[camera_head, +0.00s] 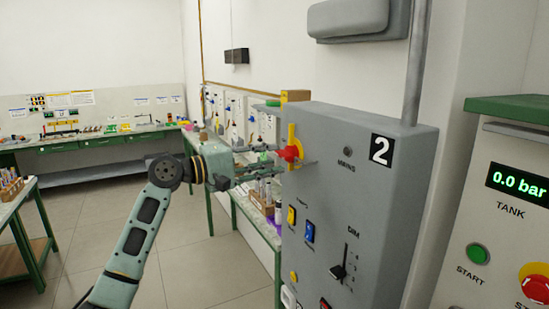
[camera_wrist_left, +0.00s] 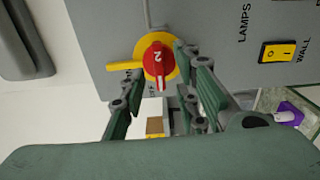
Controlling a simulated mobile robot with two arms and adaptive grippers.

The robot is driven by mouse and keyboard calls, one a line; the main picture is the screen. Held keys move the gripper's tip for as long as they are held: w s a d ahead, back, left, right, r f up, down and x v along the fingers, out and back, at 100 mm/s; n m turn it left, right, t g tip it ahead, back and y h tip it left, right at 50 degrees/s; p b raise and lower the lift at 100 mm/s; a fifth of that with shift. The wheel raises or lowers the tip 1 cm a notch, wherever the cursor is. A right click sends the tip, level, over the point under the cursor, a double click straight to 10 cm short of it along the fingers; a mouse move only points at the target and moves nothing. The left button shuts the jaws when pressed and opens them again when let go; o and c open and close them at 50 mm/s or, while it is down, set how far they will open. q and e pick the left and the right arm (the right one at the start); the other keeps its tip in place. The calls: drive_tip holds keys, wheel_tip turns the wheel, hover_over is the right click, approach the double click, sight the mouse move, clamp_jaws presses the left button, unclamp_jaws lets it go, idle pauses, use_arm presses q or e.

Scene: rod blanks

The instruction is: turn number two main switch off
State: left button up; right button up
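In the left wrist view the red knob (camera_wrist_left: 157,61) shows a white 2 and a white mark, and a yellow tab (camera_wrist_left: 124,66) sticks out to the left. My left gripper (camera_head: 270,158) is level with the knob, just in front of the panel. Its fingers are apart, one on each side of the knob, in the left wrist view. I cannot tell whether they touch it. My right gripper is not in view.
Below the knob, the panel has a yellow switch (camera_head: 291,215), a blue switch (camera_head: 309,231) and a DIM slider (camera_head: 339,271). A tank panel (camera_head: 497,215) stands at the right. A bench (camera_head: 262,222) with bottles runs behind the panel.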

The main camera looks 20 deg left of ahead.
use_arm(q)
drive_tip(key=v, duration=1)
